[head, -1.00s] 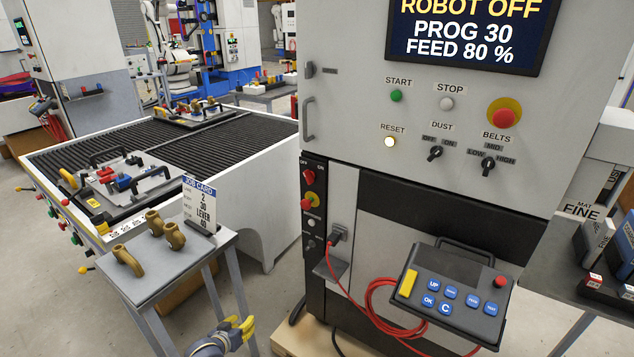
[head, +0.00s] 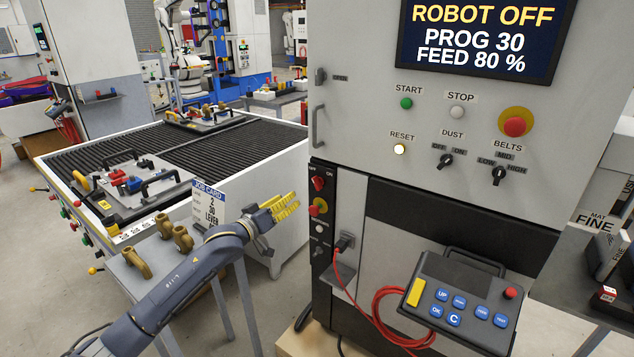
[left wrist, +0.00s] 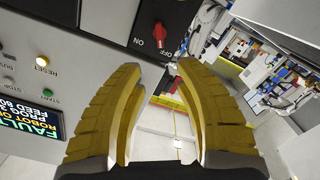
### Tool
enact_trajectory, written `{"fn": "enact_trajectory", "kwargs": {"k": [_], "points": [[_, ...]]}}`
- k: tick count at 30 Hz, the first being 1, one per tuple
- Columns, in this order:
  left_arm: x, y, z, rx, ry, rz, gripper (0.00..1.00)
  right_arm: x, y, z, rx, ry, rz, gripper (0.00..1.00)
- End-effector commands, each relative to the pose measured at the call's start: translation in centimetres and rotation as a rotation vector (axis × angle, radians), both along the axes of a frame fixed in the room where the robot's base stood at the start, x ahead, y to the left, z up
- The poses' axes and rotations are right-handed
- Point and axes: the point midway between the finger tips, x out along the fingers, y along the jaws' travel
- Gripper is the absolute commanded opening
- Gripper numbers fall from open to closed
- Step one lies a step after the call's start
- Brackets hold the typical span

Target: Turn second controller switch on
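The controller cabinet's narrow black side panel (head: 325,270) carries a red rotary switch (head: 318,184) between OFF and ON marks. Below it are a red button on a yellow ring (head: 317,206), a pale round button (head: 319,229) and small dark switches (head: 318,252). The exact setting of these small switches is too small to tell. My left gripper (head: 297,203) is open and empty, just left of the panel and apart from it. In the left wrist view the red switch (left wrist: 158,38) shows upside down beyond the open fingertips. My right gripper is not in view.
A screen (head: 478,38) reads ROBOT OFF. A teach pendant (head: 460,300) with a red cable (head: 380,300) stands out in front of the cabinet.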

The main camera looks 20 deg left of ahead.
Motion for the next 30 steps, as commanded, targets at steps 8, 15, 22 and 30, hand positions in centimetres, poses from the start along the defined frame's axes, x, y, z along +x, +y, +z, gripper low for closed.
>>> {"fn": "enact_trajectory", "kwargs": {"k": [8, 15, 22, 30], "points": [[4.5, -1.5, 0.1, -0.001, -0.002, 0.001, 0.33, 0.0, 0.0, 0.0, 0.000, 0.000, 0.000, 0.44], [8.4, -2.9, 0.1, 0.000, -0.002, 0.001, 0.33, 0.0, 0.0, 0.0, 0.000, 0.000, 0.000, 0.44], [11.7, -4.0, 0.1, 0.002, -0.001, 0.001, 0.33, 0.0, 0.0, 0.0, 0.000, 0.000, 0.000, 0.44], [13.9, -4.7, 0.0, 0.001, -0.001, 0.001, 0.33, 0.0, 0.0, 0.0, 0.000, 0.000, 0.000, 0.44]]}}
